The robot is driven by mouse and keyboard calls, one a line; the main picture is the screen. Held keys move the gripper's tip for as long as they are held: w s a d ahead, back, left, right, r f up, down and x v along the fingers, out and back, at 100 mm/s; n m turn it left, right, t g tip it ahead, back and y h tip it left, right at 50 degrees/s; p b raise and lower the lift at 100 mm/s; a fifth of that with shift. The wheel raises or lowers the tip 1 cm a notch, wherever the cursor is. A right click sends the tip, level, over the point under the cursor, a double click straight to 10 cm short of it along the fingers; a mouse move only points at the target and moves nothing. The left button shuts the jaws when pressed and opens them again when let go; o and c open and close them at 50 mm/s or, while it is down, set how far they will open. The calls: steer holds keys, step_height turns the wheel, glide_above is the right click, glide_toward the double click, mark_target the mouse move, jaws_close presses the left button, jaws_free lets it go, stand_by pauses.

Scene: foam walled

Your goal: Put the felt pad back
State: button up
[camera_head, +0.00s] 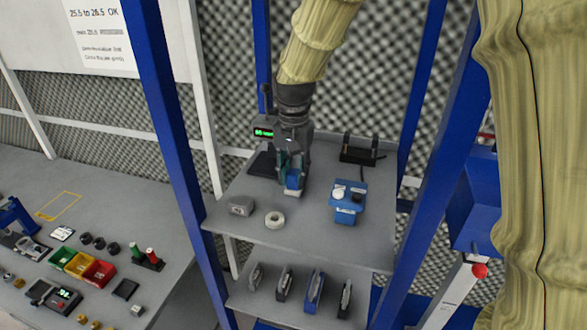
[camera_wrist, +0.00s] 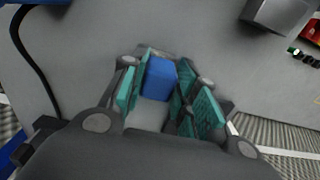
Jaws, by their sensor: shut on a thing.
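My gripper (camera_head: 291,182) is over the upper shelf, pointing down, with its teal fingers shut on a small blue block with a pale lower face (camera_head: 293,185). The block also shows between the fingers in the wrist view (camera_wrist: 159,78). It looks like the felt pad, though I cannot make out felt. It is at or just above the shelf surface; I cannot tell whether it touches.
On the upper shelf (camera_head: 300,241) stand a grey block (camera_head: 241,205), a white ring (camera_head: 275,219), a blue box with knobs (camera_head: 346,203) and a black stand with two posts (camera_head: 360,153). Blue uprights (camera_head: 171,108) flank the shelf. A cluttered table (camera_head: 115,195) is at left.

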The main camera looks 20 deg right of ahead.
mark_target(294, 174)
steer(key=shift+s+f, duration=0.1)
steer(key=shift+s, duration=0.15)
steer(key=o, duration=0.9)
steer(key=shift+w+f, duration=0.1)
steer(key=shift+w, duration=0.05)
steer(key=shift+r, duration=0.2)
step_height(294, 174, up, 12)
steer(key=b, duration=0.5)
steer(key=shift+f, duration=0.1)
